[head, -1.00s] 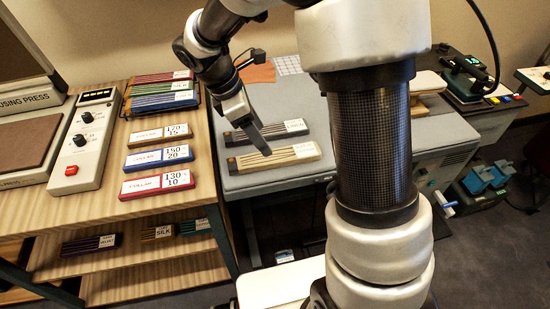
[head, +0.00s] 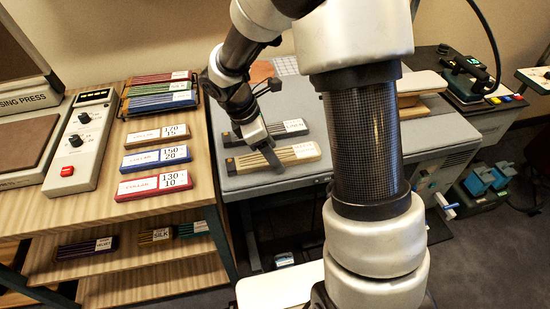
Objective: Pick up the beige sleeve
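The beige sleeve (head: 299,153) lies flat on the grey padded table top near its front edge, with a white label at its right end. A dark grey sleeve (head: 290,128) with a white label lies just behind it. The part of the sleeve behind the fingers is hidden.
On the left, a wooden table (head: 190,215) holds brown, blue and red collar boxes (head: 155,185), a rack of sleeves (head: 160,92) and a control panel (head: 80,140). An orange cloth (head: 262,70) lies behind my gripper. My arm blocks the view of the middle.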

